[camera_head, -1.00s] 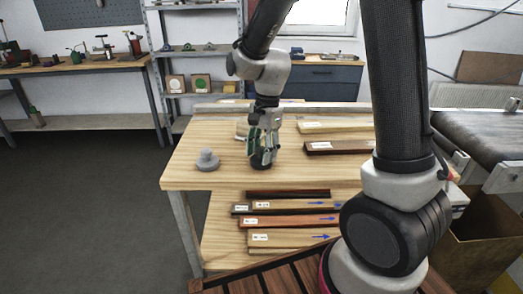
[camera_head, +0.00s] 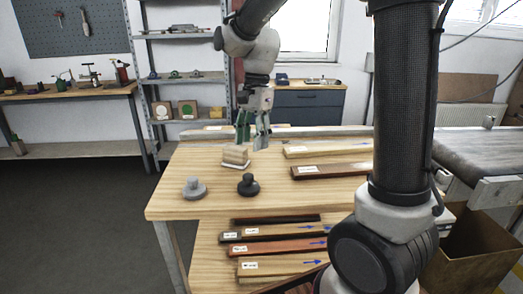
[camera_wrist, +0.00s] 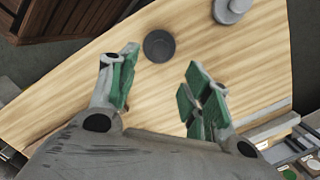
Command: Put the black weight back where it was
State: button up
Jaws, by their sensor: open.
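The black weight (camera_head: 248,186) stands upright on the table top, a round base with a knob. In the wrist view it shows from above as a dark disc (camera_wrist: 159,46), ahead of and apart from the fingers. My gripper (camera_head: 252,140) is open and empty, raised above the table behind the black weight. Its green-padded fingers are spread wide in the wrist view (camera_wrist: 158,85). A grey weight (camera_head: 194,188) of the same shape stands to the left of the black one; it also shows in the wrist view (camera_wrist: 230,10).
A small wooden block (camera_head: 235,155) sits on a white piece behind the black weight. Labelled wooden strips (camera_head: 330,171) lie at the right of the table (camera_head: 180,209). More strips (camera_head: 278,248) lie on a lower surface in front. A conveyor (camera_head: 490,153) stands at right.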

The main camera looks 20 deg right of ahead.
jog(key=s+d+r+n+t, duration=0.2)
jog(key=s+d+n, duration=0.4)
jog(key=s, duration=0.4)
jog(key=s+d+r+n+t+h, duration=0.1)
jog(key=s+d+r+n+t, duration=0.2)
jog(key=s+d+n, duration=0.3)
jog(key=s+d, duration=0.1)
jog(key=s, duration=0.2)
jog(key=shift+s+d+r+n+h, duration=0.15)
jog(key=shift+s+n+h, duration=0.15)
jog(key=shift+s, duration=0.1)
